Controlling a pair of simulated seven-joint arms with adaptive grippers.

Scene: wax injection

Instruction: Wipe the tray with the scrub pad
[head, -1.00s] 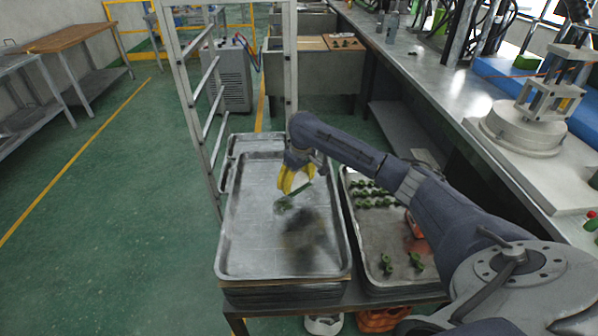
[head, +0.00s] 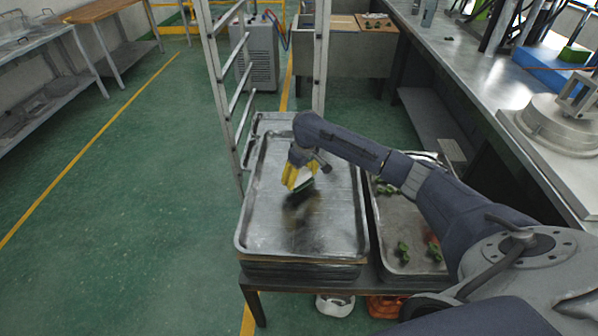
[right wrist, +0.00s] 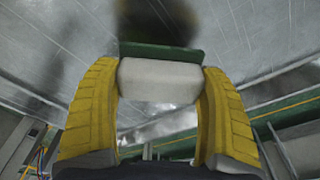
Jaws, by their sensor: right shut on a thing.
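The tray (head: 262,222) is a grey metal tray with a raised rim, on top of a stack of trays. A dark smudge (head: 299,210) marks its middle; it also shows at the top of the right wrist view (right wrist: 158,20). My right gripper (head: 299,176) has yellow fingers and is over the tray, just beyond the smudge. In the right wrist view it is shut on the scrub pad (right wrist: 160,82), which is whitish with a green face. The pad is beside the smudge; whether it touches the tray is unclear. My left gripper is out of view.
A second tray (head: 418,258) with several green parts lies to the right, partly behind my right arm. A metal rack (head: 240,90) stands behind the trays. A long workbench (head: 480,85) runs along the right. The green floor on the left is clear.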

